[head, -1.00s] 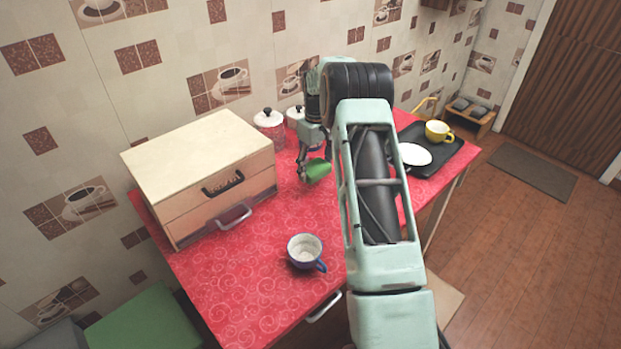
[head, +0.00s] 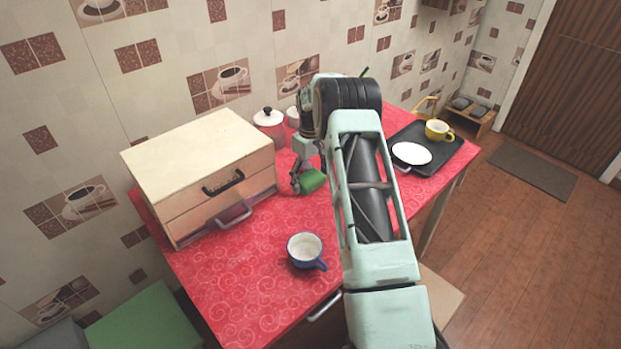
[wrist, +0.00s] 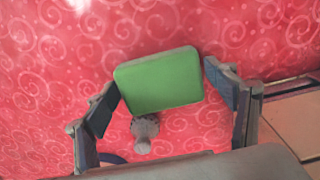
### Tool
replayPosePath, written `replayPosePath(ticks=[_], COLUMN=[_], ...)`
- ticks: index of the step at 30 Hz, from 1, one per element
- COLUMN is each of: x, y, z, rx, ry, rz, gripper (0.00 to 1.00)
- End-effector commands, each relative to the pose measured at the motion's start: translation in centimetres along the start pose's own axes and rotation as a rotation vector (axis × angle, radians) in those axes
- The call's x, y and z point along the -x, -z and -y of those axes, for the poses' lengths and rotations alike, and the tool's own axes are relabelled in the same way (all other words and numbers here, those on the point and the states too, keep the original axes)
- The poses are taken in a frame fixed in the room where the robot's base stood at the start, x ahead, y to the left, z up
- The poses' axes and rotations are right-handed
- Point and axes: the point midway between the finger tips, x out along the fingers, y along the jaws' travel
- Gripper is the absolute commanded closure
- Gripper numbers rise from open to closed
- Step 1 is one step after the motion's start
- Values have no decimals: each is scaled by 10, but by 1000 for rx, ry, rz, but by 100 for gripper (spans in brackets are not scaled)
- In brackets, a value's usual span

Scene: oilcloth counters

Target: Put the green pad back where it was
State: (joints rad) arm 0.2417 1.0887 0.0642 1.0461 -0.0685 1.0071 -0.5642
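The green pad (head: 312,181) is at my gripper (head: 308,182), over the red counter (head: 255,275) to the right of the drawer box. In the wrist view the green pad (wrist: 158,80) lies between the two fingers of my gripper (wrist: 163,98). The left finger meets the pad's left edge and the right finger is at its right edge. The pad looks held and tilted above the red cloth. A small grey rounded thing (wrist: 145,130) shows just below the pad; I cannot tell what it is.
A cream drawer box (head: 200,165) with two handles stands at the left. A blue cup (head: 305,250) stands near the front. White canisters (head: 268,125) are at the back. A dark tray (head: 447,152) with a white plate (head: 411,153) and yellow cup (head: 437,129) is at the right.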

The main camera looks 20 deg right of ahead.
Motion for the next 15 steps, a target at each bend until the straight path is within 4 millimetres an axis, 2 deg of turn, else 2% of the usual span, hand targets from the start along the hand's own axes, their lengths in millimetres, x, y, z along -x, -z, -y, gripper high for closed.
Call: replayPosePath(ticks=[10,15], x=[2,19], y=[0,1], z=[0,-1], rx=[0,0], ry=[0,-2], rz=[0,-3], gripper=[15,15])
